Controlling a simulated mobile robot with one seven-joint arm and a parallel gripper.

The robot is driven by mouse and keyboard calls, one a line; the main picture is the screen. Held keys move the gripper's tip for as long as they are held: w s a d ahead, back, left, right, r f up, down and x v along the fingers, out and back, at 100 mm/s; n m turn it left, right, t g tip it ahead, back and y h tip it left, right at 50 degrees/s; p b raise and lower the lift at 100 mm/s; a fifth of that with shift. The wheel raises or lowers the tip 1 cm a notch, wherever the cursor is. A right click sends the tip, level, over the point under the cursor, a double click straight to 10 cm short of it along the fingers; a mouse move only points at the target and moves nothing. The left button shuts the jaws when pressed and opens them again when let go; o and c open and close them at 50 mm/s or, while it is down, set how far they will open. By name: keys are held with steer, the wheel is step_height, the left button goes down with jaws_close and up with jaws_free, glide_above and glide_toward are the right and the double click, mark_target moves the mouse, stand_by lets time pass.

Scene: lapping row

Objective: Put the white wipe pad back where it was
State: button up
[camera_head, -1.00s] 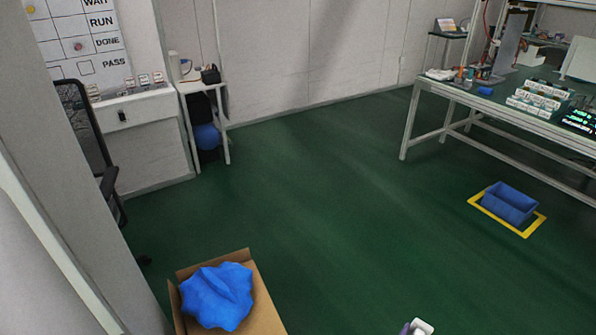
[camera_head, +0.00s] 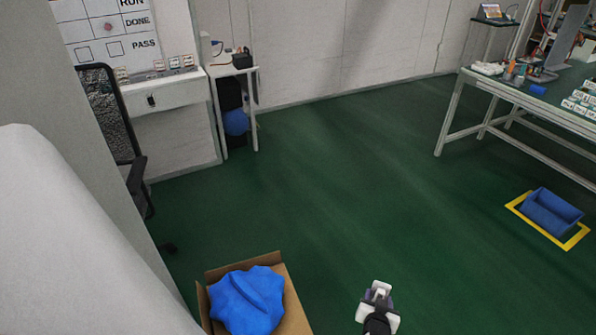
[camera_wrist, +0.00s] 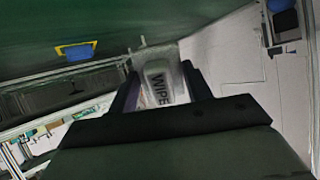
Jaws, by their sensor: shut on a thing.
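The white wipe pad (camera_wrist: 158,83) shows between my gripper's fingers in the wrist view, with the letters "WIPE" on it. My gripper (camera_wrist: 160,80) is shut on it. In the head view my gripper (camera_head: 378,300) is at the lower middle, held out over the green floor, with a white piece at its end. Details of the pad there are too small to tell.
A cardboard box (camera_head: 296,312) with a blue bag (camera_head: 247,298) stands at the lower left. A blue bin (camera_head: 552,211) sits in a yellow floor outline at right. A workbench (camera_head: 520,98) stands at the upper right, a small side table (camera_head: 232,69) at the back left. The middle floor is clear.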

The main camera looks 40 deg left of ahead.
steer(key=s+a+r+n+g+h+p, duration=0.1)
steer(key=s+a+r+n+g+p, duration=0.15)
steer(key=s+a+n+g, duration=0.6)
steer(key=s+a+r+n+g+h, duration=0.1)
steer(key=s+a+r+g+h, duration=0.15)
steer(key=s, duration=0.55)
steer(key=s+a+r+n+g+h, duration=0.1)
steer(key=s+a+r, duration=0.15)
steer(key=s, duration=0.55)
steer(key=f, duration=0.6)
steer(key=f+b, duration=0.1)
steer(key=f, duration=1.1)
steer(key=shift+s+d+f, duration=0.2)
steer(key=shift+d+f, duration=0.15)
steer(key=o, duration=0.9)
